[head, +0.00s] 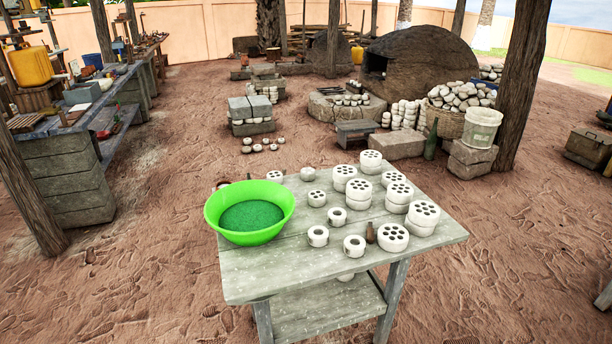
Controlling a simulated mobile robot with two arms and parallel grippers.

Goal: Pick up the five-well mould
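Several pale round moulds with dark wells in their tops stand on the right part of the grey wooden table (300,270). One mould (392,238) sits near the table's front, beside a small brown bottle (371,233). Others are a front-right mould (423,216), a right mould (399,194), a middle mould (359,192) and a back mould (371,160). Some appear stacked. The wells are too small to count surely, so I cannot tell which mould has five. Neither of my grippers is in view.
A green bowl (249,212) of green grains stands on the table's left. Small single-hole pots (354,245) stand between bowl and moulds. The table's front left is bare. A wooden post (522,80) rises behind right; a long workbench (75,140) stands left. Open ground surrounds the table.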

